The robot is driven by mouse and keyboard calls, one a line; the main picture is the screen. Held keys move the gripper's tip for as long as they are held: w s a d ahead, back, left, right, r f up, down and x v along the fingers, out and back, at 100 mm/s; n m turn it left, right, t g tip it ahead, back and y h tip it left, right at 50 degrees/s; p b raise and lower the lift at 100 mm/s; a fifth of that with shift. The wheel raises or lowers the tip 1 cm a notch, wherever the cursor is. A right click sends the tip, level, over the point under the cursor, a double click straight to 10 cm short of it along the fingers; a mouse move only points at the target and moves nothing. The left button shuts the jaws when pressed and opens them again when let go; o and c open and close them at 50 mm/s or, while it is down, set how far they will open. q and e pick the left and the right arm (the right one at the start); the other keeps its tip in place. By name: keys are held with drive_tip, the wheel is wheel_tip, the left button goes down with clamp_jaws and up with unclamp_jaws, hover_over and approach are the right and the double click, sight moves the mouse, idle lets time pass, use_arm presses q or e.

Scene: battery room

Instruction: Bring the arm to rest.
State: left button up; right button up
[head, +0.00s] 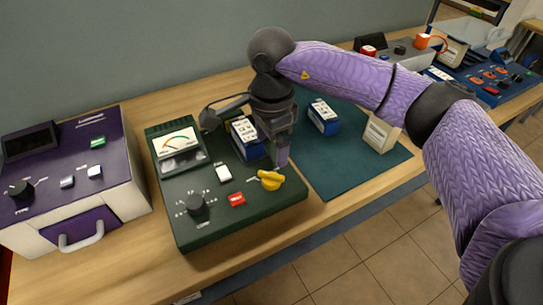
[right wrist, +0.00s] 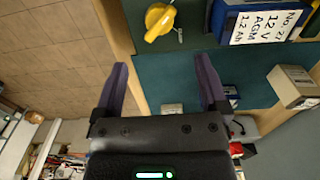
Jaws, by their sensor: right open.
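My right gripper (head: 281,155) points down over the right edge of the dark green tester (head: 255,205), just behind the yellow knob (head: 270,180). In the right wrist view its two fingers (right wrist: 163,80) are spread wide with nothing between them. The yellow knob also shows in the right wrist view (right wrist: 160,21), beyond the fingers. My right arm reaches in from the right across the bench. My left gripper is not in view.
A blue-and-white battery (head: 245,140) sits on the tester beside my gripper. Another battery (head: 323,117) and a cream box (head: 380,134) stand on the teal mat (head: 335,175). A purple device (head: 75,165) stands left, a blue one (head: 485,78) far right. The mat's front is clear.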

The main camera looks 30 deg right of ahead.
drive_tip(key=shift+r, duration=0.35)
